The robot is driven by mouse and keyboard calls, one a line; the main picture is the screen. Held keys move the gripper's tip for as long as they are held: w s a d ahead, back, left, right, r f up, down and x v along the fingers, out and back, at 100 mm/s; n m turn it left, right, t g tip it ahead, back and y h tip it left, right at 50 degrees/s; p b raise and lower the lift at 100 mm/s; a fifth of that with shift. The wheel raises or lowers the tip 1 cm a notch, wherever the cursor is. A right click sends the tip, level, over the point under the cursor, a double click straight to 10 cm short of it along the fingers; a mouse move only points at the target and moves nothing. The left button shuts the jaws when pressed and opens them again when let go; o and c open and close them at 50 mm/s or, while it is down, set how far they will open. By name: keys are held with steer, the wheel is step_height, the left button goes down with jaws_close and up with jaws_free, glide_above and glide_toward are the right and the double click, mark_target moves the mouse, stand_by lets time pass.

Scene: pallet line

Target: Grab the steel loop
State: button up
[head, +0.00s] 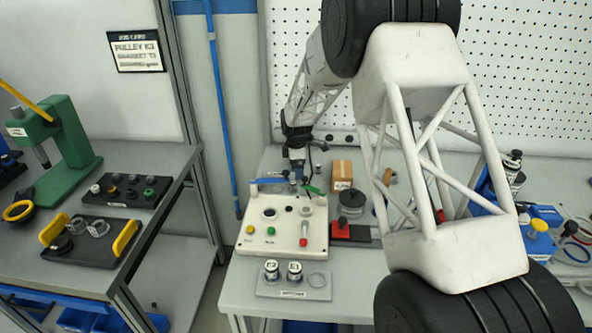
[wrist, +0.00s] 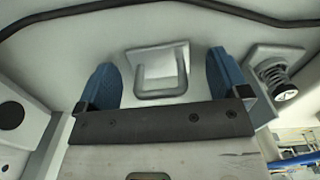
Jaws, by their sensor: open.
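The steel loop (wrist: 163,94) is a grey squared loop on a small pale plate, in the upper middle of the wrist view. My gripper (wrist: 162,70) is open, with one blue finger on each side of the loop and a gap to it on both sides. I cannot tell how far the fingertips are from the loop in depth. In the head view my gripper (head: 296,174) is small, over the back of the white control panel (head: 262,244). I cannot make out the loop there.
In the wrist view a spring plunger (wrist: 275,76) stands right of the fingers, and a black cable (wrist: 240,10) crosses the top. In the head view a green lever (head: 312,189) and a cardboard box (head: 342,174) are close to the gripper. A grey plate (head: 275,293) with two canisters lies in front.

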steer(key=shift+c, duration=0.2)
steer(key=c, duration=1)
steer(key=shift+r, duration=0.1)
steer(key=shift+r, duration=4.9)
